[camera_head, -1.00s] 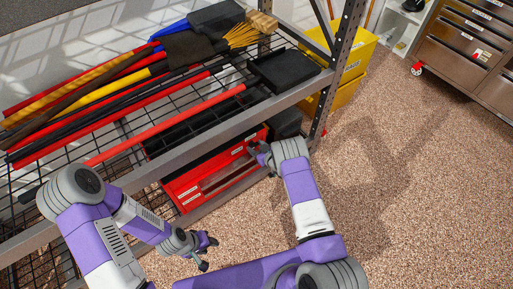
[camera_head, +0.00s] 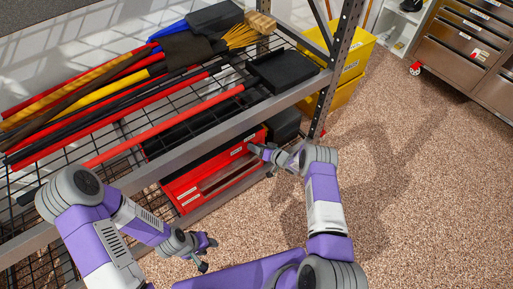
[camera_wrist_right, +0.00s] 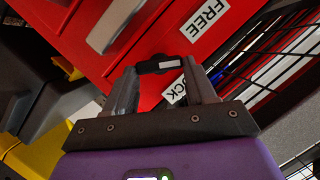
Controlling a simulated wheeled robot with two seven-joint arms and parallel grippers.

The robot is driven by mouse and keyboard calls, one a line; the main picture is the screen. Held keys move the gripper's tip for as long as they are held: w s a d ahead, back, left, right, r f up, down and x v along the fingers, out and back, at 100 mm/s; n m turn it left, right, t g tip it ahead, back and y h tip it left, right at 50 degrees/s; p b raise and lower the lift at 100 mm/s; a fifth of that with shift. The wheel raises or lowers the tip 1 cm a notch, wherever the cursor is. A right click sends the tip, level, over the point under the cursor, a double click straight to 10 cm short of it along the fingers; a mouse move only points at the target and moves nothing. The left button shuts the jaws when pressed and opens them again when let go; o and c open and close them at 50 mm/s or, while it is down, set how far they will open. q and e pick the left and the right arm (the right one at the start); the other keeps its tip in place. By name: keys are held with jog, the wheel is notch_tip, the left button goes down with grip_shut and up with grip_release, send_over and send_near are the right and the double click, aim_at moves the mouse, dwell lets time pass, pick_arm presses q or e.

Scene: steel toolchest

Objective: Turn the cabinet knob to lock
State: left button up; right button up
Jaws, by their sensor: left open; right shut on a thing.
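The red cabinet (camera_head: 184,190) sits on the lower level of the steel rack. In the right wrist view its red face (camera_wrist_right: 233,47) carries a black knob (camera_wrist_right: 158,65) with a white mark toward its right end. A FREE label (camera_wrist_right: 206,19) lies above right of the knob; a partly hidden LOCK label (camera_wrist_right: 176,88) lies just below right. My right gripper (camera_head: 255,150) is at the cabinet's upper right front, shut on the knob, which shows between its fingertips. My left gripper (camera_head: 208,252) is open and empty, in front of the rack, apart from the cabinet.
The rack's upper wire shelf, with its front beam (camera_head: 215,128), overhangs the cabinet and holds brooms and a black tray (camera_head: 283,70). A perforated post (camera_head: 335,75) stands right of my right gripper. Yellow bins (camera_head: 353,60) stand behind it. The floor at right is clear.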

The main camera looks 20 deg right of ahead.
jog(key=m, duration=0.1)
jog(key=m+y, duration=0.2)
jog(key=shift+d+f, duration=0.25)
jog(key=shift+f, duration=0.05)
jog(key=m, duration=0.1)
jog(key=m+y, duration=0.1)
jog(key=m+t, duration=0.1)
jog(key=m, duration=0.1)
jog(key=shift+f+y, duration=0.3)
jog(key=shift+m, duration=0.3)
jog(key=o, duration=1)
jog(key=shift+o, duration=0.2)
